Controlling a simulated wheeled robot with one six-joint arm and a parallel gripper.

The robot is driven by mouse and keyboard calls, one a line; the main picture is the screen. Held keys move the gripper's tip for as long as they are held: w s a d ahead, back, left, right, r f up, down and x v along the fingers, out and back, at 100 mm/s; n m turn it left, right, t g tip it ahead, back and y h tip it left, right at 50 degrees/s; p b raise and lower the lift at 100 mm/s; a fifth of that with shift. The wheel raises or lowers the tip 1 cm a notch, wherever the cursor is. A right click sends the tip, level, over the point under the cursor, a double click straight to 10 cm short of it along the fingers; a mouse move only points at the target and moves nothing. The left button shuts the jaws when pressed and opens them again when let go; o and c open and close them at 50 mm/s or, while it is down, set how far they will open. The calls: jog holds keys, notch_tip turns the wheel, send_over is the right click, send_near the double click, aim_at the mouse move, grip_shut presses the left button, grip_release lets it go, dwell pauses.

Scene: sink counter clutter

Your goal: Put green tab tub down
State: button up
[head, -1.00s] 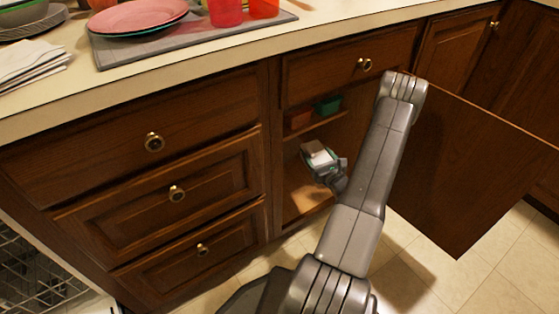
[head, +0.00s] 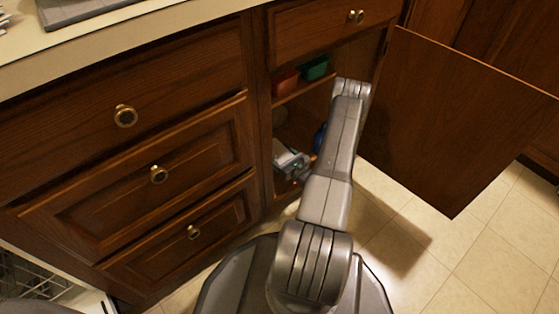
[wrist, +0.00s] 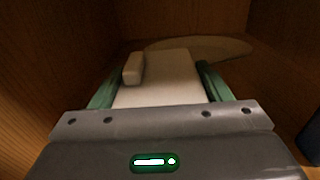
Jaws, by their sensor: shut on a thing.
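My gripper (head: 291,163) is low inside the open cabinet, partly hidden by the cabinet's front frame and my arm. In the wrist view its green fingers (wrist: 158,84) are on both sides of a pale tub (wrist: 165,75), shut on it. The tub has a small pale block-like tab on its upper left; I see no clear green on the tub itself. In the head view the tub (head: 283,156) is small and dim. Its underside is hidden, so I cannot tell whether it touches the cabinet floor.
A shelf above holds a red container (head: 285,81) and a green container (head: 315,68). A blue object (head: 319,138) stands right of the gripper. A pale rounded thing (wrist: 205,47) lies behind the tub. The cabinet door (head: 450,120) stands open at right.

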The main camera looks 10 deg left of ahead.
jog(key=shift+f+b, duration=0.6)
jog(key=shift+f, duration=1.05)
jog(key=shift+f, duration=0.1)
jog(key=o, duration=1)
jog(key=shift+o, duration=0.2)
jog(key=p+v, duration=0.3)
jog(key=v, duration=0.9)
jog(key=shift+p, duration=0.4)
